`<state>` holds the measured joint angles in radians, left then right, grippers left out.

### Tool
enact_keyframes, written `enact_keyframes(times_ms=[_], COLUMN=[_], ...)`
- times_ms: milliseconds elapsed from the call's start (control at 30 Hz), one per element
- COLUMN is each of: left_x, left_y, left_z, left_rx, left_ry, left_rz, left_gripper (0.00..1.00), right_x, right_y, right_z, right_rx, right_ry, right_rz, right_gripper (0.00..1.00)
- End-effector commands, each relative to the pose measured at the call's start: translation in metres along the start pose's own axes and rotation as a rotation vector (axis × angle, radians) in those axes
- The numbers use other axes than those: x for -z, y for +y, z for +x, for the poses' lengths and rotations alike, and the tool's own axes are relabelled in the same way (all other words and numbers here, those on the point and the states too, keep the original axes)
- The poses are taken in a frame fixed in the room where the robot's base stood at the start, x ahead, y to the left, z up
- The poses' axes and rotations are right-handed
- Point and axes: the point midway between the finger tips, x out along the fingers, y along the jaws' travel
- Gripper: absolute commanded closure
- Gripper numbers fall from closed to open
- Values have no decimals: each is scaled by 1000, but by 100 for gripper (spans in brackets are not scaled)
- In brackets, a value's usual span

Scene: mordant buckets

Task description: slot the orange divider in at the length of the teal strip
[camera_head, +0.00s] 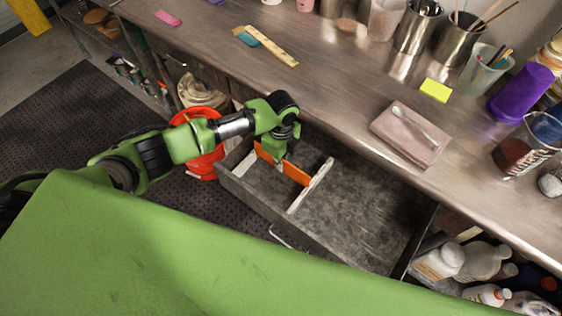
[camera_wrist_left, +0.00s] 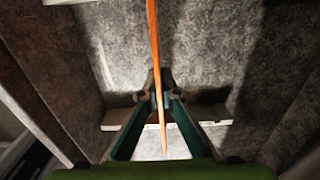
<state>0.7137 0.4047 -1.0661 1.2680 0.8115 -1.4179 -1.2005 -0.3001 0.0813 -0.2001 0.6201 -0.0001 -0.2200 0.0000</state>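The orange divider (camera_head: 297,174) is a thin flat panel held over the left part of the open grey drawer (camera_head: 365,212). My left gripper (camera_head: 281,163) points down and is shut on the divider near its middle. In the left wrist view the divider (camera_wrist_left: 154,40) shows edge-on between the fingertips (camera_wrist_left: 160,97). Two pale slotted rails (camera_head: 311,186) (camera_head: 243,165) lie in the drawer, near the divider's ends; I cannot tell whether it touches them. The teal strip (camera_head: 245,38) lies on the counter against a wooden ruler (camera_head: 271,46). My right gripper is not in view.
The metal counter (camera_head: 330,75) runs above the drawer. An orange bucket (camera_head: 203,165) is left of the drawer. The drawer's right part is empty.

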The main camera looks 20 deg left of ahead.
Motion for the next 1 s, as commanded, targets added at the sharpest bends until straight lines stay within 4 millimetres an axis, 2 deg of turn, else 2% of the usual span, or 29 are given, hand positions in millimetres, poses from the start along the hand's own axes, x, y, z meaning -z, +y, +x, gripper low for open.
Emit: enact_keyframes(times_ms=[1000], left_x=[0], left_y=[0], left_z=[26], left_rx=[1], left_ry=[0], left_rz=[0], left_gripper=[100], right_x=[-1], right_y=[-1], right_z=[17], right_rx=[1], right_ry=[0], right_rz=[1], right_gripper=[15])
